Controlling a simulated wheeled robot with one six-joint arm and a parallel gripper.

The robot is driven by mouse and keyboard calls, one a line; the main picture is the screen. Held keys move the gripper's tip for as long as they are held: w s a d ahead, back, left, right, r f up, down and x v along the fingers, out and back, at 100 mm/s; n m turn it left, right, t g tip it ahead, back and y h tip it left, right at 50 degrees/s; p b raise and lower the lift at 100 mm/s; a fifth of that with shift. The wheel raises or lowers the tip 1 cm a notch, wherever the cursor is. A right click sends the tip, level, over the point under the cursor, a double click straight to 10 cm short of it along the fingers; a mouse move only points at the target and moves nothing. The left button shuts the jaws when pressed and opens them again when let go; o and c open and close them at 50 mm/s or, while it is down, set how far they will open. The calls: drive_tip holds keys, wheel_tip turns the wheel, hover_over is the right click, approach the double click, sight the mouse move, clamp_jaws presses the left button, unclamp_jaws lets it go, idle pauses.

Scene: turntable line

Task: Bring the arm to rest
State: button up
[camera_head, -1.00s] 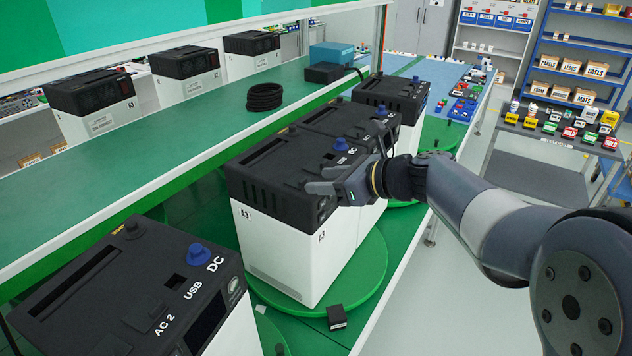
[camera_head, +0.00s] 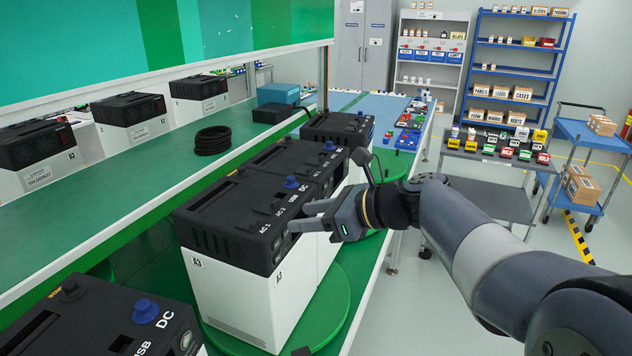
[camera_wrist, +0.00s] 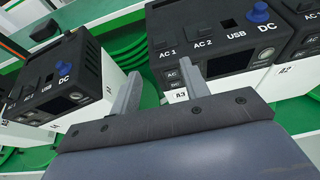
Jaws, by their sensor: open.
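My gripper (camera_head: 318,216) is at the end of my arm, which reaches in from the right in the head view. Its jaws are open and apart, with nothing seen between them. The gripper is in front of the black-topped white unit marked A3 (camera_head: 225,285); I cannot tell whether it touches it. In the wrist view the two fingers (camera_wrist: 160,93) point toward that unit's front (camera_wrist: 215,50), with AC 1, AC 2, USB and DC labels and a blue knob. Another unit (camera_wrist: 55,85) shows at the left.
The units stand on green turntables (camera_head: 330,310) along a green bench. A shelf (camera_head: 130,175) above holds more units and a black cable coil (camera_head: 212,140). A grey table (camera_head: 490,165) with coloured items stands at the right. Open floor (camera_head: 420,300) lies below my arm.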

sight(255, 221)
drive_tip(key=x, duration=0.4)
drive_tip(key=p+x, duration=0.1)
drive_tip(key=x, duration=0.7)
drive_tip(key=shift+w+a+r+p, duration=0.1)
drive_tip(key=shift+a+r+p, duration=0.15)
drive_tip(key=shift+a+p, duration=0.2)
drive_tip(key=shift+w+a, duration=0.2)
drive_tip(key=shift+a, duration=0.3)
drive_tip(key=shift+d, duration=0.15)
